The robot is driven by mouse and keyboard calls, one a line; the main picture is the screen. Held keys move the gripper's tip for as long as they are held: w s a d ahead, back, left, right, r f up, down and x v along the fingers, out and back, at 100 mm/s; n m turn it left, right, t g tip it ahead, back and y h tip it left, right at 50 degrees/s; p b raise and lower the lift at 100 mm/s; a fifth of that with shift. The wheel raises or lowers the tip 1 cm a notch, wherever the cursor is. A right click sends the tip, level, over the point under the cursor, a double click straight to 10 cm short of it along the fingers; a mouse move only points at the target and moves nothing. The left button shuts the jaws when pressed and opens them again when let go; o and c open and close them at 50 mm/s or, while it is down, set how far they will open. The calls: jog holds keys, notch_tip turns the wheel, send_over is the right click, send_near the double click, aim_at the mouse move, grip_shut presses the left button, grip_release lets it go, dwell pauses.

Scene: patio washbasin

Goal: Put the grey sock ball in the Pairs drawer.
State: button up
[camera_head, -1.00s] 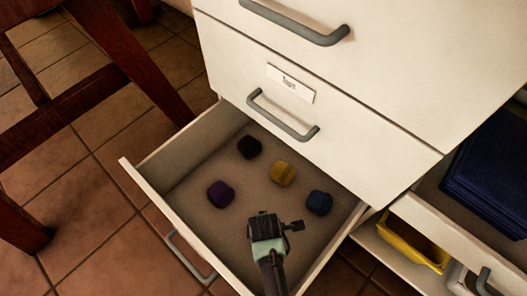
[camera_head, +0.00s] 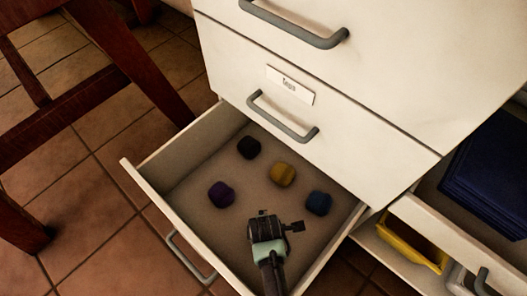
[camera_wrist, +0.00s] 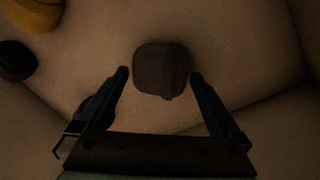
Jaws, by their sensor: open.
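A dark grey-brown ball (camera_wrist: 161,70), which looks like the grey sock ball, lies on the floor of the open lower drawer (camera_head: 188,140). In the wrist view it sits between the tips of my open gripper, with a small gap on both sides. In the head view my gripper (camera_head: 264,216) is low inside the drawer at its near end, and the ball is hidden there. No label shows on the open drawer. The closed drawer above has a label (camera_head: 290,84) that is too blurred to read surely; no Pairs label is readable.
The open drawer also holds a black ball (camera_head: 249,147), a yellow ball (camera_head: 282,174), a purple ball (camera_head: 221,194) and a blue ball (camera_head: 318,203). A wooden chair (camera_head: 125,60) stands at left. Another open drawer at right holds dark blue folded cloth (camera_head: 490,165).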

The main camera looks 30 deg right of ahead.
jog(key=d+p+v, duration=0.1)
jog(key=p+v, duration=0.5)
jog(key=v, duration=0.4)
jog(key=shift+a+r, duration=0.2)
jog(key=shift+a, duration=0.3)
jog(key=w+r+m+t, duration=0.2)
jog(key=w+r+t, duration=0.3)
jog(key=w+r, duration=0.85)
jog(key=w+a+r+m+t+h, duration=0.1)
jog(key=w+r+m+t, duration=0.3)
jog(key=r, duration=0.8)
jog(key=w+a+r+t, duration=0.1)
jog(key=w+r+t, duration=0.2)
jog(key=w+r, duration=0.55)
notch_tip(320, 180, up, 19)
jog(key=s+a+m+t, duration=0.2)
jog(key=s+a+t, duration=0.1)
jog(key=t, duration=0.1)
jog(key=s+a+r+m+t, duration=0.1)
jog(key=s+r+t, duration=0.2)
jog(key=s+r, duration=0.2)
jog(key=s+a+r+m+t+y, duration=0.1)
jog(key=s+r, duration=0.4)
jog(key=r, duration=0.7)
jog(key=s+a+r+m+t+y, duration=0.1)
jog(key=s+a+r+m+t, duration=0.2)
jog(key=s+r+t, duration=0.2)
notch_tip(320, 180, up, 4)
jog(key=shift+f, duration=0.15)
